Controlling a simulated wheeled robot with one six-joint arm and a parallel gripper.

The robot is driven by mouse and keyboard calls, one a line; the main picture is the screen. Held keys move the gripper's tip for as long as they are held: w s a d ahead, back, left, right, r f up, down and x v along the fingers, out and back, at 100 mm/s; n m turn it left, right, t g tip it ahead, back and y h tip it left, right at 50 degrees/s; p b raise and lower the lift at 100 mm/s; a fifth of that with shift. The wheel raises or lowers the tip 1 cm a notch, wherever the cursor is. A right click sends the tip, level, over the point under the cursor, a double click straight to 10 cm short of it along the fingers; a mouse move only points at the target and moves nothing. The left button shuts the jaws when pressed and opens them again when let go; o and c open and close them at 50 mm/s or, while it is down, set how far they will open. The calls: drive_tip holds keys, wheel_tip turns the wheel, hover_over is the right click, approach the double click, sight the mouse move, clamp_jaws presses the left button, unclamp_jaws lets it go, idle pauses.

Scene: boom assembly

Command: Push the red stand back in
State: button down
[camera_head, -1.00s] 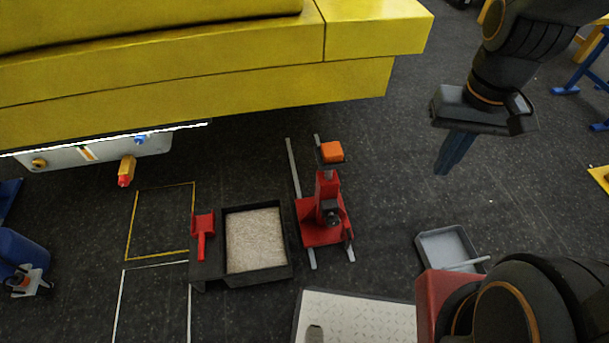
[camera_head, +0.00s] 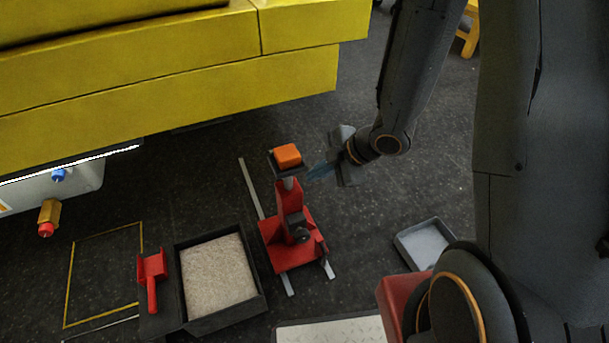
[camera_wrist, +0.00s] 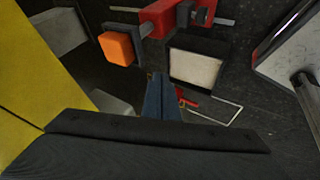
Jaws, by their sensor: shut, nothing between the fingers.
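The red stand (camera_head: 289,222) stands upright on the floor on two pale rails, with an orange block (camera_head: 287,155) on its dark top plate. In the wrist view the red stand (camera_wrist: 166,17) and its orange block (camera_wrist: 117,48) show at the top, left of centre. My gripper (camera_head: 310,174) is just right of the stand's upper part, a little below the orange block, its blue fingers pointing left toward it. The fingers (camera_wrist: 161,78) are together and hold nothing. I cannot tell whether they touch the stand.
A yellow boom (camera_head: 170,80) hangs at upper left. A dark tray of pale grit (camera_head: 264,297) with a red scoop (camera_head: 152,280) lies left of the stand. A grey tray (camera_head: 424,243) lies to the right. Yellow floor lines (camera_head: 70,275) mark a bare patch at left.

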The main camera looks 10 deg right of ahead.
drive_tip(key=w+a+f+b, duration=0.2)
drive_tip(key=w+a+f, duration=0.3)
drive_tip(key=w+f, duration=0.2)
drive_tip(key=shift+a+f, duration=0.15)
drive_tip(key=shift+a, duration=0.15)
drive_tip(key=shift+w, duration=0.15)
